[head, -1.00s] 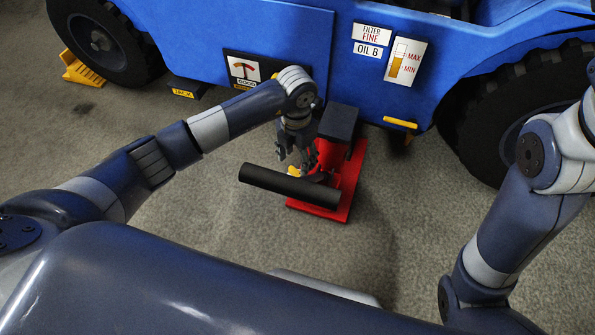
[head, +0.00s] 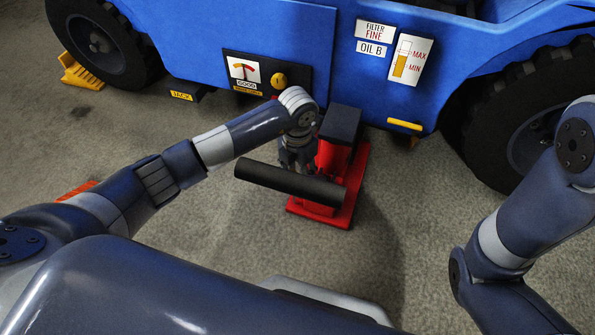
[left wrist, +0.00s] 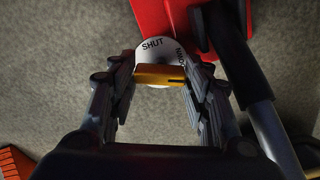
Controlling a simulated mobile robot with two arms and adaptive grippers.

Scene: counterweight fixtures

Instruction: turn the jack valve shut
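The red jack (head: 350,190) stands on the floor beside the blue vehicle, with a dark block on top and a thick black bar (head: 290,183) across its near side. In the left wrist view the jack's valve shows as a white dial (left wrist: 153,47) marked SHUT, with another word at its right edge partly covered. Its yellow lever (left wrist: 160,74) lies crosswise between the fingertips of my left gripper (left wrist: 160,72). The fingers flank the lever's two ends; I cannot tell whether they press on it. In the head view the valve is hidden behind my gripper and the bar. My right gripper is out of view.
The blue vehicle (head: 220,35) fills the back, with a gauge panel (head: 265,75) and a yellow knob (head: 279,80) behind my left arm. A yellow wheel chock (head: 80,72) is at far left. An orange-red object (head: 77,190) lies partly behind my left arm.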

